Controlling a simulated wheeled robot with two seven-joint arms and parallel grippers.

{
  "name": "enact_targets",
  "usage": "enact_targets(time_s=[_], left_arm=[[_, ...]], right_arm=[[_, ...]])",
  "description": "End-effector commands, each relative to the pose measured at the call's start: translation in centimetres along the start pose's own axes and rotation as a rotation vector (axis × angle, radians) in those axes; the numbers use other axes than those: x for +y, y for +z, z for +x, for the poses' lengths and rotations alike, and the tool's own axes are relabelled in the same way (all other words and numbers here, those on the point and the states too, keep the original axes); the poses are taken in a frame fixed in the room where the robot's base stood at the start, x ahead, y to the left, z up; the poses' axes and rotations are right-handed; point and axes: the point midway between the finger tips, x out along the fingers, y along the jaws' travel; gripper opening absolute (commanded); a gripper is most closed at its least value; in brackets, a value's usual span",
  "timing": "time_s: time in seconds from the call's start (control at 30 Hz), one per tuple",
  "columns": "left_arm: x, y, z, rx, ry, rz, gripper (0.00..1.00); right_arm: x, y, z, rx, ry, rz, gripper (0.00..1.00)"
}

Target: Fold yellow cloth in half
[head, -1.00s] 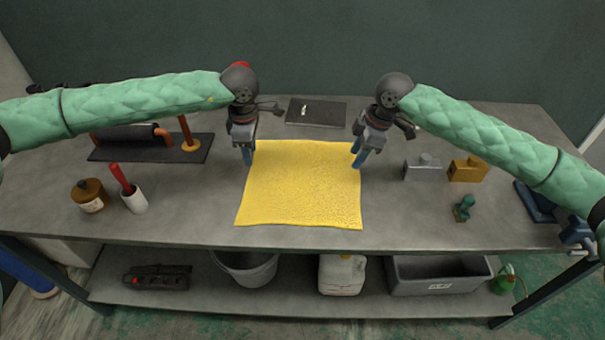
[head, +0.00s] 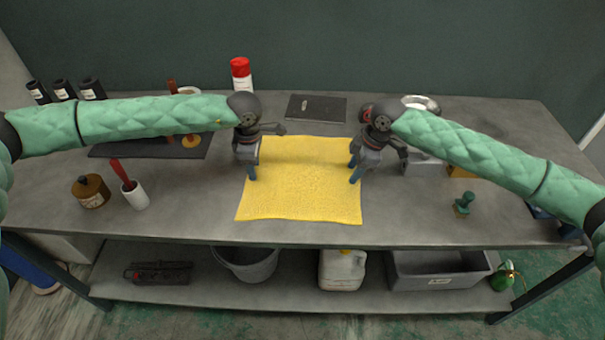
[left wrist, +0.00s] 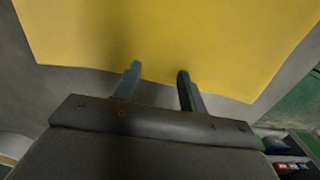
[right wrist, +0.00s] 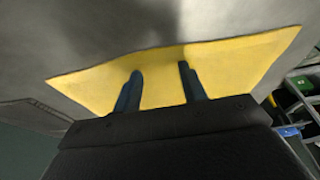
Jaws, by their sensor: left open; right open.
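The yellow cloth (head: 303,185) lies flat and unfolded on the grey workbench, its near edge slightly wavy. In the left wrist view the cloth (left wrist: 180,35) passes beyond the fingers (left wrist: 158,85). My right gripper (head: 354,172) is open at the cloth's right edge, at a similar height. In the right wrist view the cloth (right wrist: 235,65) spreads around the open fingers (right wrist: 160,85). Neither gripper holds the cloth. Whether the fingertips touch it, I cannot tell.
The workbench (head: 300,235) is clear in front of the cloth. A black plate (head: 316,108) lies behind it. A brown jar (head: 91,190) and a white cup (head: 135,196) stand left. A green stamp-like object (head: 463,204) stands right. A red-capped can (head: 241,74) stands at the back.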

Motion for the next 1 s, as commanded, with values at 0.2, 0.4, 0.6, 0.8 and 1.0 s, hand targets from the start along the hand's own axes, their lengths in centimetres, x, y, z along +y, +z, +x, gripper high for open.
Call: enact_targets(time_s=[0.2, 0.4, 0.6, 0.8, 1.0], left_arm=[[-0.02, 0.01, 0.45, 0.0, 0.0, 0.0, 0.42], [-0.03, 0.01, 0.35, 0.0, -0.001, 0.0, 0.42], [-0.04, 0.01, 0.37, 0.0, -0.001, 0.0, 0.25], [-0.04, 0.01, 0.38, 0.0, -0.001, 0.0, 0.05], [-0.04, 0.0, 0.4, 0.0, -0.001, 0.0, 0.0]], right_arm=[[-0.02, 0.12, 0.42, 0.0, 0.0, 0.0, 0.42], [-0.02, 0.11, 0.4, 0.0, -0.001, 0.0, 0.42], [-0.03, 0.13, 0.45, 0.0, -0.001, 0.0, 0.25], [-0.03, 0.15, 0.48, 0.0, -0.001, 0.0, 0.06], [-0.04, 0.16, 0.5, -0.001, -0.001, 0.0, 0.0]])
